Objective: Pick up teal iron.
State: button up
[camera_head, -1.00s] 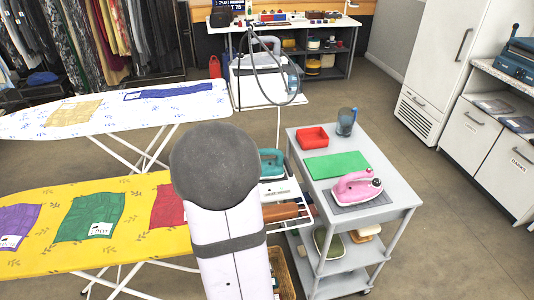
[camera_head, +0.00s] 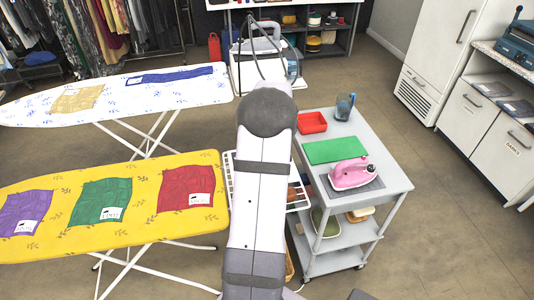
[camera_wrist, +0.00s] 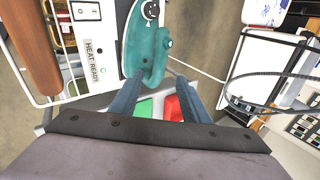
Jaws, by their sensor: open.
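The teal iron (camera_wrist: 148,48) shows at the top middle of the wrist view, next to a white panel (camera_wrist: 95,45) marked HEAT READY. A round dial is on the iron. My gripper (camera_wrist: 160,82) is open and empty, with its two blue-grey fingers apart. Their tips are near the iron's lower end in the picture; I cannot tell whether they touch it. In the head view my arm hides the teal iron and my gripper.
A grey cart (camera_head: 395,172) holds a red tray (camera_head: 312,122), a green mat (camera_head: 336,150) and a pink iron (camera_head: 352,174). Two ironing boards, one yellow (camera_head: 60,187) and one white (camera_head: 30,108), stand at left. A wire rack (camera_head: 240,182) is beside my arm.

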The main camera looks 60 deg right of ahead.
jog(key=shift+s+p+x, duration=0.2)
jog(key=shift+p+x, duration=1.25)
jog(key=shift+x, duration=2.2)
jog(key=shift+f, duration=0.1)
grip_shut()
